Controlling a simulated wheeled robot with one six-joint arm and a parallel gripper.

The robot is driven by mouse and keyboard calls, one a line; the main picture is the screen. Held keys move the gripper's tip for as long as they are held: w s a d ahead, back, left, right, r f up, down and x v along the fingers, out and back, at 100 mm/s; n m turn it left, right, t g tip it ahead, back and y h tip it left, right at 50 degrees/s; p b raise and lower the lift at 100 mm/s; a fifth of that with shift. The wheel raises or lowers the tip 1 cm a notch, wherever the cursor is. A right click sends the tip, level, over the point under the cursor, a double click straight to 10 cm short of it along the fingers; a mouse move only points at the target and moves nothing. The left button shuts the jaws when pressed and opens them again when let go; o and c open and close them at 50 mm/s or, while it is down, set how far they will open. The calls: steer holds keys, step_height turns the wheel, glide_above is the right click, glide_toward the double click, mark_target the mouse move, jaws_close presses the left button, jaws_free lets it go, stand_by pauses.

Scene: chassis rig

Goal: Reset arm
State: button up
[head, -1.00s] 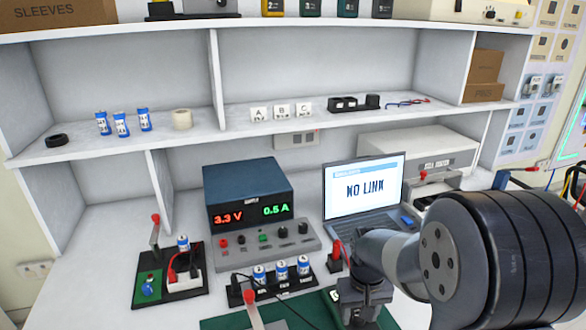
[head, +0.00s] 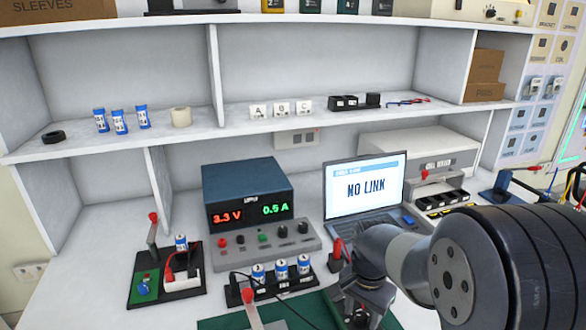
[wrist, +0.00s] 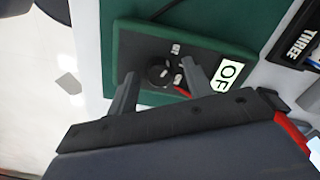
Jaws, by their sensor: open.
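My gripper (wrist: 160,78) is open in the wrist view. Its two grey fingers point at a small black knob (wrist: 158,75) on a dark panel with a green border (wrist: 122,48). The knob lies between the fingertips in the picture; I cannot tell whether they touch it. A white label reading "OF" (wrist: 228,75) is right of the fingers. In the head view my arm comes in from the right, and the wrist and gripper (head: 362,318) are low at the bottom edge, partly cut off.
A power supply (head: 250,205) reads 3.3 V and 0.5 A. A laptop (head: 365,190) shows "NO LINK". A rack with several blue cells (head: 282,275) and a red-handled lever (head: 250,305) stand left of my gripper. A shelf (head: 300,127) runs above the bench.

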steer(key=shift+m+b, duration=0.6)
steer(key=shift+m, duration=1.1)
